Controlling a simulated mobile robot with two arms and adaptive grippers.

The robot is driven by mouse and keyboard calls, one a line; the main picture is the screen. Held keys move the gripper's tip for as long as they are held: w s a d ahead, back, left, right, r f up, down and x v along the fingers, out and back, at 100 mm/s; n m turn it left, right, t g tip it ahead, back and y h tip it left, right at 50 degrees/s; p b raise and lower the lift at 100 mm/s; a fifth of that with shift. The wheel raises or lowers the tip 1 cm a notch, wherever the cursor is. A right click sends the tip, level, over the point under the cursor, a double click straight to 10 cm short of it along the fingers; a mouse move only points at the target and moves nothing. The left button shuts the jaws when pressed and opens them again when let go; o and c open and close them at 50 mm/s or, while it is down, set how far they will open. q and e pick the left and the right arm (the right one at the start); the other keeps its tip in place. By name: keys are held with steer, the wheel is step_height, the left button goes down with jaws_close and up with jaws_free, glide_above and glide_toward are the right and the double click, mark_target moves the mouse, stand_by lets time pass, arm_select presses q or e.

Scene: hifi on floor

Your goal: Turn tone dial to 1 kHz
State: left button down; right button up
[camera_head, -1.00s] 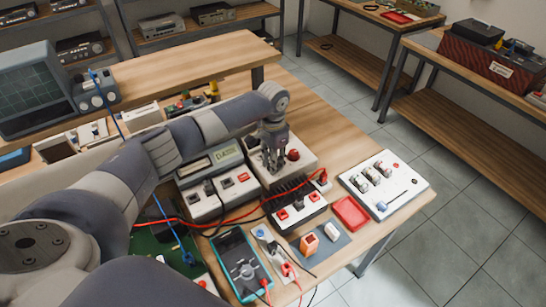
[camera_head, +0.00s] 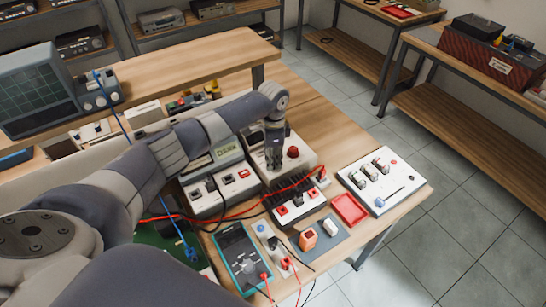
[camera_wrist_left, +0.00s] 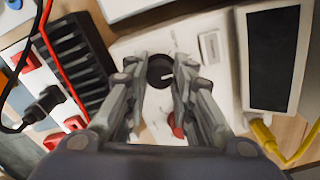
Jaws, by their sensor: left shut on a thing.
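The tone dial (camera_wrist_left: 160,71) is a round black knob with a white pointer line, on a white box (camera_wrist_left: 209,27). In the left wrist view it sits between the fingers of my left gripper (camera_wrist_left: 158,78), which is shut on it. In the head view my left gripper (camera_head: 273,165) points down onto the white box (camera_head: 306,160), and the fingers and arm hide the dial there. A red knob (camera_head: 293,152) stands on the same box to the right of the gripper. I cannot read any scale marks around the dial. My right gripper is not in view.
A black finned unit with a white front (camera_head: 297,208) stands just in front of the box, with red and black leads nearby. A teal multimeter (camera_head: 241,257), a red tray (camera_head: 349,209) and a white switch panel (camera_head: 385,181) lie on the bench. An oscilloscope (camera_head: 38,90) stands back left.

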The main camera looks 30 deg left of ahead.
arm_select(q)
steer(key=c, duration=1.3)
jaws_free()
step_height(320, 180, up, 12)
steer(key=shift+r, duration=0.1)
